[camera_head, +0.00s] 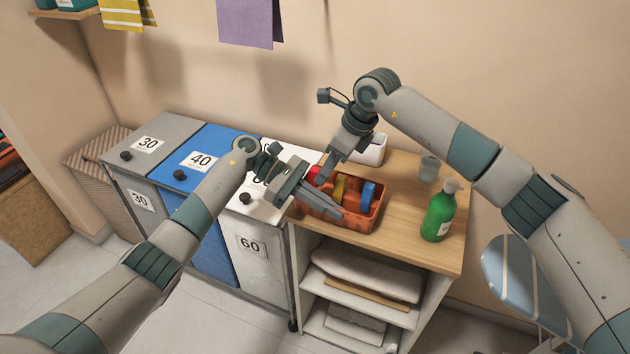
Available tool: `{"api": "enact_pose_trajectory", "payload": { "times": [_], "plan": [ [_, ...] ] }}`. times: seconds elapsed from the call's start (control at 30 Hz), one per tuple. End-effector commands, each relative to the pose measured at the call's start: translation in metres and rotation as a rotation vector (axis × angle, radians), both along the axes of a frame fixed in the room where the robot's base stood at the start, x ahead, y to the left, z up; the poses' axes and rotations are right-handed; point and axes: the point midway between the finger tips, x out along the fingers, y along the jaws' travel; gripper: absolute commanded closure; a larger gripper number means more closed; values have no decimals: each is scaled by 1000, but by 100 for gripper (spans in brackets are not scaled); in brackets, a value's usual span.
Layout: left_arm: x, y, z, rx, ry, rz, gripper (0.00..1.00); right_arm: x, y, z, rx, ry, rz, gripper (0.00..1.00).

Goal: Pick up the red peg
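An orange basket (358,222) stands on the wooden counter top. A red piece (315,174), which looks like the red peg, shows at its left back, partly hidden by my grippers. A yellow piece (340,187) and a blue piece (367,194) are in the basket to its right. My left gripper (335,211) reaches over the basket's left front side, just in front of the red piece. My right gripper (325,176) points down from behind, close beside the red piece. I cannot tell whether either gripper is open or touches it.
A green pump bottle (438,212) and a glass (429,168) stand right of the basket. A white container (371,151) is behind it. Bins marked 30, 40 (212,150) and 60 stand to the left. An ironing board (520,280) is at the right.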

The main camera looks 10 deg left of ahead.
Motion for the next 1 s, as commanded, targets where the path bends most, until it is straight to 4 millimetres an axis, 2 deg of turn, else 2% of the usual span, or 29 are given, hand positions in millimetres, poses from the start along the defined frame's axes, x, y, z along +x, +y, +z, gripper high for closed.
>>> {"api": "enact_pose_trajectory", "payload": {
  "times": [0.17, 0.5, 1.0],
  "plan": [
    [0, 0, 0, 0, 0, 0, 100, 1, 6, -8, 0, 1, -1, 63],
    [0, 0, 0, 0, 0, 0, 100, 7, 23, -42, 1, 2, -1, 63],
    [0, 0, 0, 0, 0, 0, 100, 7, 24, -45, 0, 0, -1, 63]
  ]
}}
